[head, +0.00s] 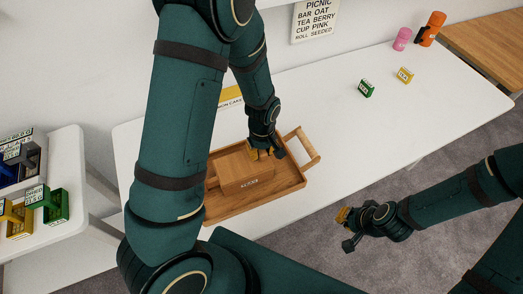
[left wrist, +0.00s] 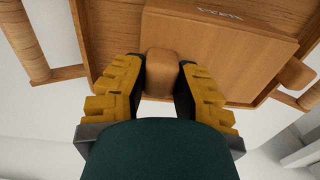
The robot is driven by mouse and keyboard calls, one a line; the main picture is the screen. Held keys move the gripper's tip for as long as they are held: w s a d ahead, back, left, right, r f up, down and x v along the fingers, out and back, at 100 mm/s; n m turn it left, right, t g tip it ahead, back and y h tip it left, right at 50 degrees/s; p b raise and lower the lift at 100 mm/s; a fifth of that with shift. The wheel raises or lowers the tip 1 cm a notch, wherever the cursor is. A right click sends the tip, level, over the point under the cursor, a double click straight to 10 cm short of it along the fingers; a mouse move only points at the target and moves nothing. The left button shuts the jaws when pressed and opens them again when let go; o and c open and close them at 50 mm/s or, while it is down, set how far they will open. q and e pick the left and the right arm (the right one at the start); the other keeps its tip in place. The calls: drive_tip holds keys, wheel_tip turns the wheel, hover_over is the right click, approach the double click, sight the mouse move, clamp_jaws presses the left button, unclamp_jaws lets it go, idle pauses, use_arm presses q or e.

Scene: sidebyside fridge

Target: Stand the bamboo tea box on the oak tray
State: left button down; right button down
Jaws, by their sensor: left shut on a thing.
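The bamboo tea box (head: 240,170) is a plain wooden block with small dark lettering on one face, and it is over the oak tray (head: 283,190), apparently resting inside its rim. My left gripper (head: 262,153) is at the box's far right end. In the left wrist view, its yellow-padded fingers (left wrist: 160,88) are shut on a small rounded wooden knob at the edge of the box (left wrist: 215,42). The tray (left wrist: 80,50) shows around the box there. Whether the box bears fully on the tray floor cannot be told. My right gripper (head: 350,229) is open and empty, beyond the table's front edge.
The white table (head: 350,135) is clear right of the tray. Small green (head: 366,88) and yellow (head: 404,75) boxes and pink (head: 402,39) and orange (head: 432,29) containers stand farther right. A yellow-and-white pack (head: 230,97) lies behind the tray. A white side shelf (head: 66,160) is left.

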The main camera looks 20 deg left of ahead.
use_arm(q)
drive_tip(key=shift+r, duration=0.1)
drive_tip(key=c, duration=0.8)
unclamp_jaws()
drive_tip(key=shift+c, duration=0.2)
wheel_tip(320, 180, up, 12)
drive_tip(key=p, duration=0.2)
